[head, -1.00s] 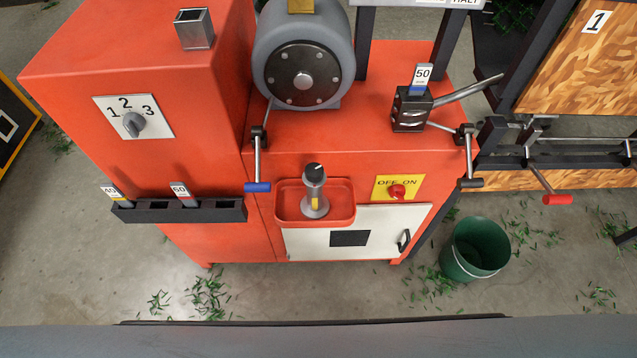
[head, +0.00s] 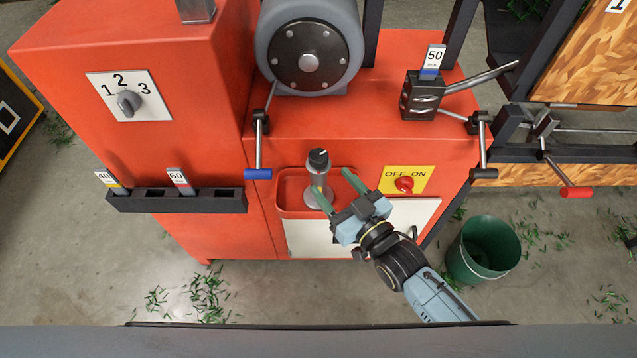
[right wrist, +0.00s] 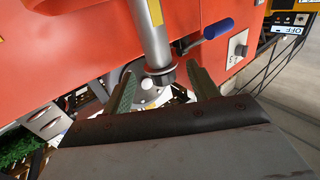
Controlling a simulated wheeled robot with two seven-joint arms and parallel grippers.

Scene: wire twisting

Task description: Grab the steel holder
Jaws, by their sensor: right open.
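A steel holder (head: 319,176), an upright steel cylinder with a black cap, stands in the red tray (head: 284,204) on the front of the red machine. My right gripper (head: 336,188) is open, reaching to the tray from the lower right. In the head view its left finger overlaps the holder's lower part, and its other finger lies to the right. In the right wrist view the steel holder (right wrist: 151,38) rises between the green-padded fingers of my right gripper (right wrist: 163,80). I cannot tell whether either finger touches it. My left gripper is not in view.
A yellow OFF/ON plate (head: 390,181) is right of the tray. A blue-handled crank (head: 258,150) hangs to its left. A black rack (head: 215,200) holds tags 40 and 60. A green bucket (head: 486,249) stands on the floor at right.

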